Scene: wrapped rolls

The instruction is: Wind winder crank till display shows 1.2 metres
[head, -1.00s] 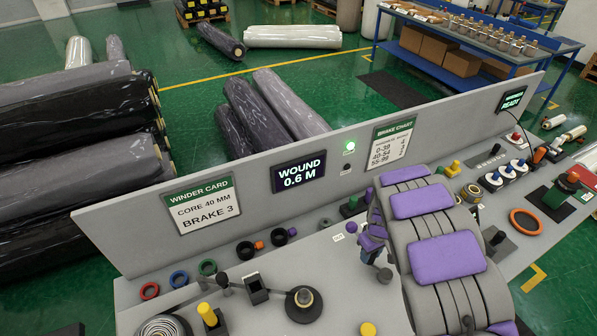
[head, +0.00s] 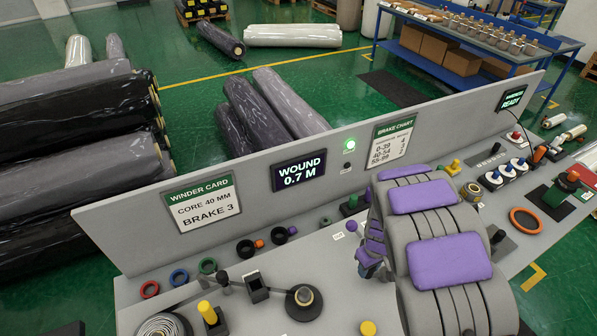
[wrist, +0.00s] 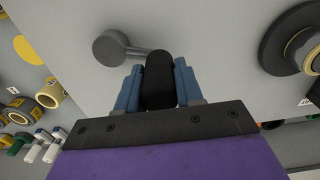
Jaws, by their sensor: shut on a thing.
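The display (head: 299,174) on the upright panel reads WOUND 0.7 M. In the wrist view the winder crank (wrist: 112,47) has a round grey hub, a short arm and a black handle knob (wrist: 158,80). My gripper (wrist: 160,85) is shut on that knob, with a blue finger on each side of it. In the head view my gripper (head: 369,266) is low over the bench, partly covered by my arm, and I cannot make out the crank there.
The winder card (head: 201,205) reads CORE 40 MM, BRAKE 3. A green lamp (head: 349,146) is lit beside the brake chart (head: 392,143). A dark disc with a core (head: 304,301), a yellow knob (head: 205,310) and a yellow disc (head: 368,328) are on the bench.

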